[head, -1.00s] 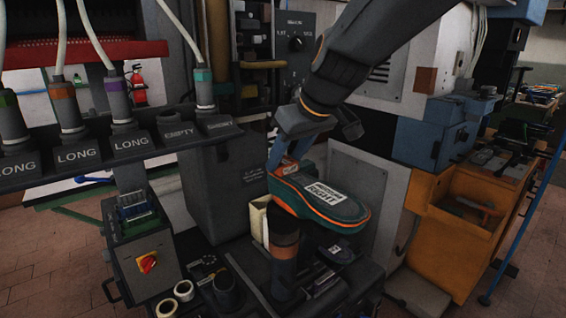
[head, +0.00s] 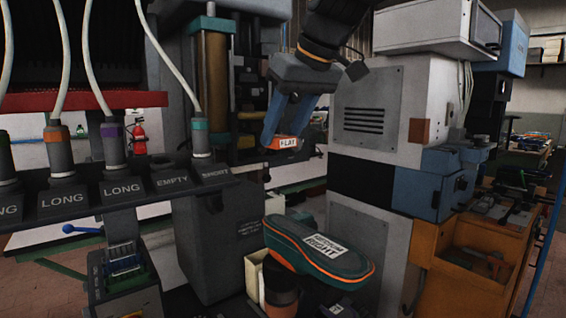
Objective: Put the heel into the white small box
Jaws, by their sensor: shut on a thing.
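My gripper (head: 284,134), with blue fingers, is shut on a small orange heel (head: 283,143) with a white label that seems to read "FLAT". It holds the heel in the air, above and apart from a green and orange shoe form (head: 320,252) labelled "RIGHT".
A dark grey cabinet (head: 212,243) stands left of the shoe form. A rack of labelled holders (head: 120,194) with hoses runs along the left. A blue and grey machine (head: 440,175) and an orange cabinet (head: 475,250) stand to the right.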

